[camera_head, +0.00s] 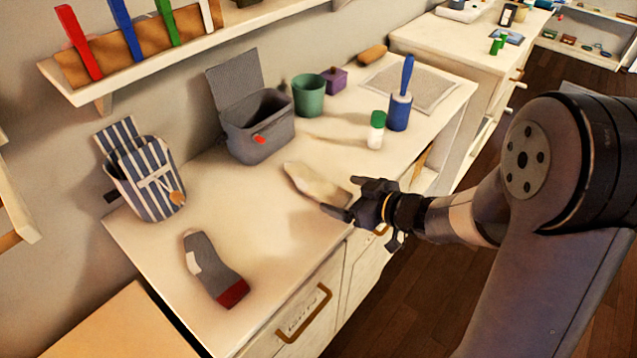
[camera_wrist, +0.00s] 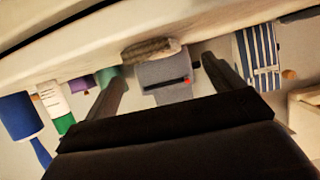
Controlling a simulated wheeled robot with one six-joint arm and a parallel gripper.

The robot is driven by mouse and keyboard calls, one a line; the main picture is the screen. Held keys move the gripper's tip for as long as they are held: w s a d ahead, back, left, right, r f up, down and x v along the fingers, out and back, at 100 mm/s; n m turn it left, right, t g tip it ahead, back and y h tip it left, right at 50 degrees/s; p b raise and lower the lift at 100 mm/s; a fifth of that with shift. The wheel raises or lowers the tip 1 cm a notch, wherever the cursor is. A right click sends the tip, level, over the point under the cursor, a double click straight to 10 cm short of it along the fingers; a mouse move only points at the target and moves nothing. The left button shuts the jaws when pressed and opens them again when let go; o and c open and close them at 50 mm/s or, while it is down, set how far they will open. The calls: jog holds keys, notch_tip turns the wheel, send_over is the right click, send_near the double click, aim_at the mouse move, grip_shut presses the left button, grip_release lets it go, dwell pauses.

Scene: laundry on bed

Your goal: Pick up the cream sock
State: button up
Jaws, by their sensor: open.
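The cream sock (camera_head: 312,183) lies flat on the pale counter top, in the middle of the head view, near the front edge. My gripper (camera_head: 340,194) is open, its two fingers apart at the sock's right end. I cannot tell how high above the counter they are. In the wrist view, the tilted picture shows the sock (camera_wrist: 150,48) as a low, ribbed form ahead, between the lines of my open gripper (camera_wrist: 163,69). Nothing is held between the fingers. The sock's right end is close to or partly behind the fingers in the head view.
A grey sock with a red toe (camera_head: 212,268) lies on the counter (camera_head: 265,215) at front left. Behind stand a striped bag (camera_head: 150,185), an open grey bin (camera_head: 258,130) and a green cup (camera_head: 309,96). A green-capped bottle (camera_head: 376,131) and blue brush holder (camera_head: 399,111) stand right.

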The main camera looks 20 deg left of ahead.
aim_at(326, 189)
jog(key=shift+b+x, duration=0.3)
jog(key=shift+x, duration=2.45)
jog(key=shift+r, duration=0.15)
jog(key=shift+c, duration=0.3)
jog(key=c, duration=1)
